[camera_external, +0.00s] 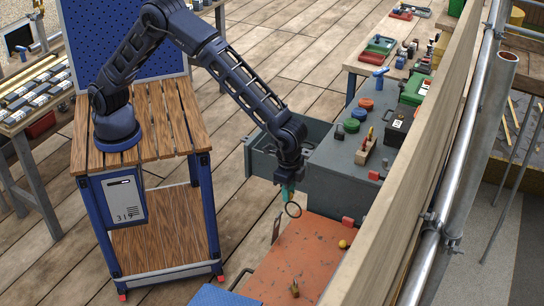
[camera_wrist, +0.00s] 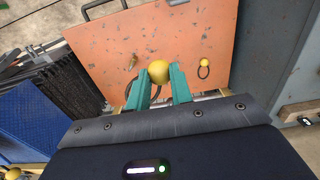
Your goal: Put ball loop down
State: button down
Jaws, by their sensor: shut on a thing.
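My gripper (camera_external: 288,192) has teal fingers and points down above an orange, scuffed panel (camera_external: 265,275). In the wrist view the fingers (camera_wrist: 161,86) are shut on a ball loop, whose yellow ball (camera_wrist: 159,71) shows at the fingertips. Its dark ring (camera_external: 293,210) hangs below the gripper in the external view, clear of the panel as far as I can tell. A second, smaller-looking yellow ball (camera_wrist: 204,62) with a dark ring lies on the panel; its ball also shows in the external view (camera_external: 343,245). The held ball is hidden in the external view.
A small brass piece (camera_external: 294,289) lies on the panel. A wooden wall (camera_external: 400,180) borders the right. Much of the panel is bare.

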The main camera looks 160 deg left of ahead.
aim_at(287, 257)
notch_tip(287, 257, down, 28)
jog(key=shift+s+a, duration=0.1)
dwell(0.7)
jog(key=shift+f, duration=0.1)
jog(key=c, duration=1.3)
grip_release()
jog(key=shift+o, duration=0.2)
notch_tip(287, 257, up, 12)
